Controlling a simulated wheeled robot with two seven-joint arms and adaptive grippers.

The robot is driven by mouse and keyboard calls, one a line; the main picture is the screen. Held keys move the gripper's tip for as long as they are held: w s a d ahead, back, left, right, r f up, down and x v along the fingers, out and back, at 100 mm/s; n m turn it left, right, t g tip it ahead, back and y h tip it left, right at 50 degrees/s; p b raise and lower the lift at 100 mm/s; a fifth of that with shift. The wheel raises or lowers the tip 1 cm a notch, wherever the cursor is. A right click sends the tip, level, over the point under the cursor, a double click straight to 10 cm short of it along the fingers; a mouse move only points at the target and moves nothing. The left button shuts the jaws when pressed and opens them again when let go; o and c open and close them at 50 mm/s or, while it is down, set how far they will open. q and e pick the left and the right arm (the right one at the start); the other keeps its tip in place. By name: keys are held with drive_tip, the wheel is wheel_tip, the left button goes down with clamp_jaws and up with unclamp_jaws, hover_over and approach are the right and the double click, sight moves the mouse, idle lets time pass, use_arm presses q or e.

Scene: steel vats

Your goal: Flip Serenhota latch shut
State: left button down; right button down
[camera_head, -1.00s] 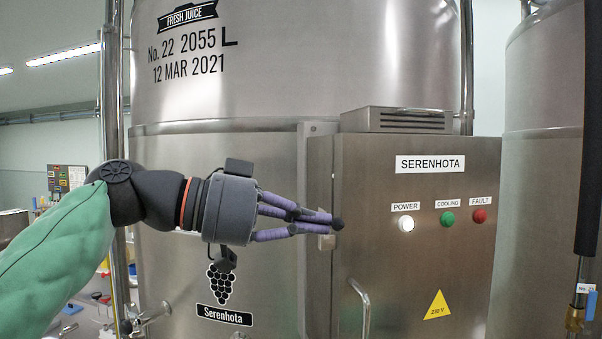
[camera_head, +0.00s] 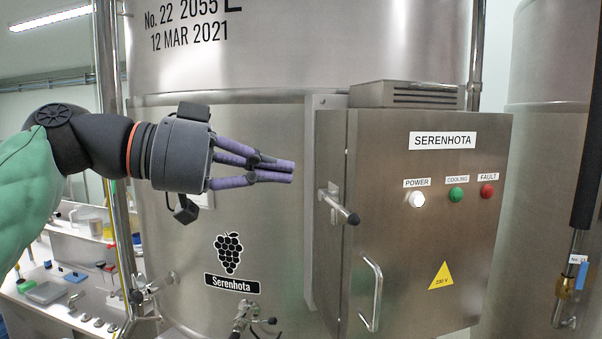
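The Serenhota control cabinet (camera_head: 400,255) is a steel box on the front of the vat, with a "SERENHOTA" label on its door. A latch (camera_head: 338,206) with a dark round knob sits on the cabinet's left side and sticks out toward the right and front. My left gripper (camera_head: 293,172) is left of the latch and a little above it, apart from it. Its purple fingers point right, with their tips together and nothing visible between them. My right gripper is not in view.
A curved door handle (camera_head: 370,294) is below the latch. The door carries a white power light (camera_head: 417,199), a green cooling light and a red fault light. The steel vat (camera_head: 230,130) stands behind. A tap (camera_head: 250,315) sticks out low on the vat.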

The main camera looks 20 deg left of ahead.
use_arm(q)
drive_tip(key=shift+v, duration=2.5)
drive_tip(key=shift+s, duration=0.15)
